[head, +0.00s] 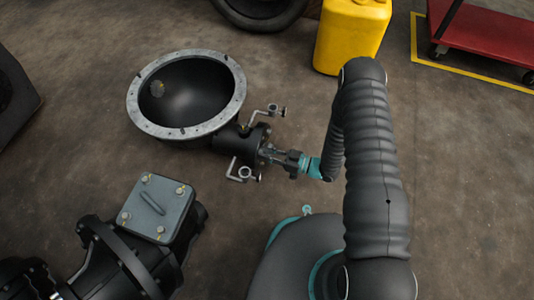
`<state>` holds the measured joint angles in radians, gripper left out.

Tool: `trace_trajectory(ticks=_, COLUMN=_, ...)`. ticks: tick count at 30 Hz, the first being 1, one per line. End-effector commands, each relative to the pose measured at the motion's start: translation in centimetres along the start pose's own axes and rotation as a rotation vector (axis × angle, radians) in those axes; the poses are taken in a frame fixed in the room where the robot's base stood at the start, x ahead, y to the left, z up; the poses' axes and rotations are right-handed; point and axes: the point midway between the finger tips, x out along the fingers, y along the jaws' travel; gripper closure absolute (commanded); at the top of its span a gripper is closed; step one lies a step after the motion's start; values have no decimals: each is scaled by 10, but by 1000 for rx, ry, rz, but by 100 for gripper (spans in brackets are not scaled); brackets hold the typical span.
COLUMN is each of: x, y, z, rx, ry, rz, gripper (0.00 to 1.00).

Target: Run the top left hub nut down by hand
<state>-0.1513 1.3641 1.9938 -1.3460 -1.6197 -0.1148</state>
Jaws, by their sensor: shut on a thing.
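A black hub (254,139) juts right from a round housing with a dark bowl and a grey bolted flange (237,98). My gripper (268,153) reaches in from the right, its fingertips at the hub's right end face. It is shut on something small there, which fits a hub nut. The fingers and the hub's end hide this nut, and I cannot tell which of the hub's nuts it is. The other hub nuts are too small or hidden to make out.
Bent metal rods stick out above (265,111) and below (236,173) the hub, close to my gripper. A black unit with a grey cover plate (158,208) lies at lower left. A yellow canister (350,37) and a red cart (488,35) stand behind. Floor right of my arm is clear.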

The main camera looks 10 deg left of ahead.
Motion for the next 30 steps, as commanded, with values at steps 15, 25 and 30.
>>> trace_trajectory(ticks=15, x=-1, y=0, z=0, rx=10, ry=0, rz=1, gripper=60)
trace_trajectory(ticks=25, x=0, y=0, z=0, rx=9, ry=0, rz=-1, gripper=57)
trace_trajectory(ticks=30, x=-12, y=1, z=0, rx=10, ry=0, rz=3, gripper=57)
